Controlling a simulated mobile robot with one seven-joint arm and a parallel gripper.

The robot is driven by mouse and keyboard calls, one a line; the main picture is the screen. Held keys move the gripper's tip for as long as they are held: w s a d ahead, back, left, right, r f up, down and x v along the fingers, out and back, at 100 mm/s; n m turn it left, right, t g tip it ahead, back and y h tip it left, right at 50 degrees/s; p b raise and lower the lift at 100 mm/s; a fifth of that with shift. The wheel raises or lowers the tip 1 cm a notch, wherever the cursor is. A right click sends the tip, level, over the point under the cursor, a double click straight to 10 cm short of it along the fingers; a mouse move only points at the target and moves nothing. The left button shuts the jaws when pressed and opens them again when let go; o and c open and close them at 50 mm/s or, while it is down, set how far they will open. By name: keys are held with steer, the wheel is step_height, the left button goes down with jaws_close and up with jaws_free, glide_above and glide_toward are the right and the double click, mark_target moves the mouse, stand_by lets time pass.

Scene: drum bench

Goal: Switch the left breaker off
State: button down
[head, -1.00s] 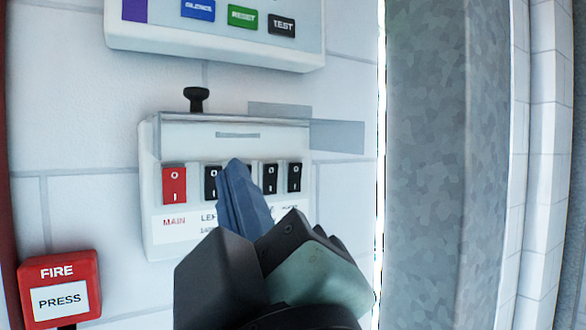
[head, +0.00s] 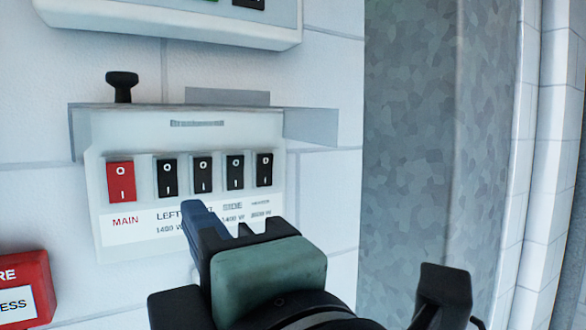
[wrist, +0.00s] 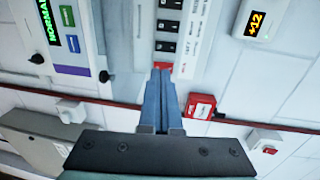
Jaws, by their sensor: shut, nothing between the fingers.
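The white breaker box (head: 185,225) hangs on the tiled wall, its clear cover (head: 309,124) raised. The left breaker (head: 167,178) is the first black rocker right of the red MAIN switch (head: 121,182), above the label LEFT. Its O is at the top and its I at the bottom; I cannot tell which way it is tipped. My gripper (head: 191,207) is shut and empty, its blue fingertips in front of the label strip, below and right of the left breaker. In the wrist view the fingertips (wrist: 161,70) overlap the MAIN switch (wrist: 163,66), with the left breaker (wrist: 165,46) just beyond. Contact is unclear.
More black rockers (head: 203,173) stand close to the right. A black knob (head: 122,85) sits above the box, and a button panel (head: 180,25) is higher up. A red FIRE press box (head: 22,288) is at lower left. A grey metal column (head: 430,150) stands at right.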

mark_target(166, 168)
steer(key=p+x, duration=0.4)
steer(key=x, duration=0.2)
steer(key=p+x, duration=0.4)
steer(key=x, duration=0.2)
steer(key=shift+w+a+r, duration=0.2)
steer(key=shift+w+r, duration=0.05)
steer(key=shift+w, duration=0.05)
steer(key=shift+w+a+f, duration=0.1)
steer(key=shift+w+a, duration=0.15)
steer(key=shift+w, duration=0.2)
steer(key=shift+w+a, duration=0.1)
